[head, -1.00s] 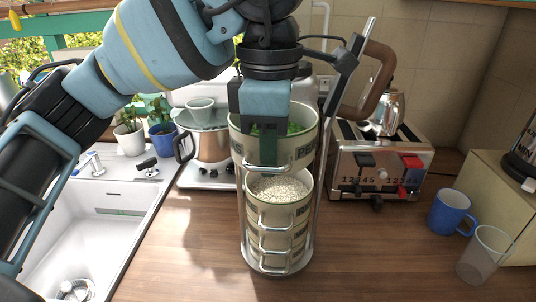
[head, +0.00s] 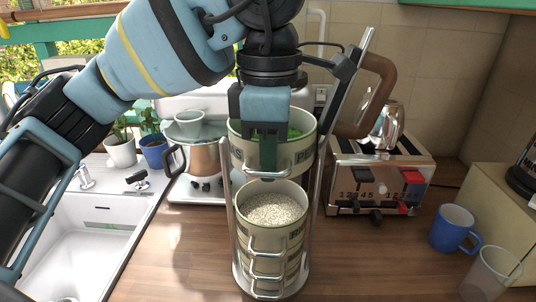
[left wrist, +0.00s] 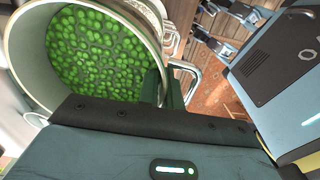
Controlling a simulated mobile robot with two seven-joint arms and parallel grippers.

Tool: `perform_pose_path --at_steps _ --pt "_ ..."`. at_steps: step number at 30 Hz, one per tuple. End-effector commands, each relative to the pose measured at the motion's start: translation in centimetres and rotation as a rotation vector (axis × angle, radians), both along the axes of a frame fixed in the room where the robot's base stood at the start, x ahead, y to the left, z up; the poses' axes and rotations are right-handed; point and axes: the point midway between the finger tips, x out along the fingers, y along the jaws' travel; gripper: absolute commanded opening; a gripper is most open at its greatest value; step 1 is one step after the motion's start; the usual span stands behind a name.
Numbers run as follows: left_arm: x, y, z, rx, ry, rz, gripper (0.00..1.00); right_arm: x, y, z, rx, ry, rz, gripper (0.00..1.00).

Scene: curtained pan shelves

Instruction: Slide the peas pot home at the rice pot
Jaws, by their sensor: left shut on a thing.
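The peas pot (head: 302,152), cream with green peas inside, is up between the side rods of a metal carrier. My left gripper (head: 267,158) is shut on its near wall at the rim. In the left wrist view the peas pot (left wrist: 27,62) fills the upper left, with the left gripper's fingers (left wrist: 163,92) either side of its wall. The rice pot (head: 292,240), cream and full of white rice, tops the stack in the carrier below. The peas pot appears raised above it; its underside and the exact gap are hidden. My right gripper is not in view.
The carrier's rods (head: 320,185) flank the pots, and its brown handle (head: 370,95) leans right. A toaster (head: 375,180) stands behind right. A blue mug (head: 452,228) and clear cup (head: 488,275) are at right. The sink (head: 75,235) is left. Wooden counter (head: 375,265) is free in front.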

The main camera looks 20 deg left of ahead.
Motion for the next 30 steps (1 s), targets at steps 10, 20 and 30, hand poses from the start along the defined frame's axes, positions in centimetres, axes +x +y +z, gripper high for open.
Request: perform_pose_path --at_steps 10,20,30 --pt "0.0 0.0 -3.0 0.0 0.001 0.0 0.0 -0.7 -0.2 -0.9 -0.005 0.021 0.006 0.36" --pt "0.0 0.0 -4.4 -0.001 -0.003 0.0 0.0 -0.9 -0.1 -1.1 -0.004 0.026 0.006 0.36" --pt "0.0 0.0 -4.4 -0.001 -0.004 0.0 0.0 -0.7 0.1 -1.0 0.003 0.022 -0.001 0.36"
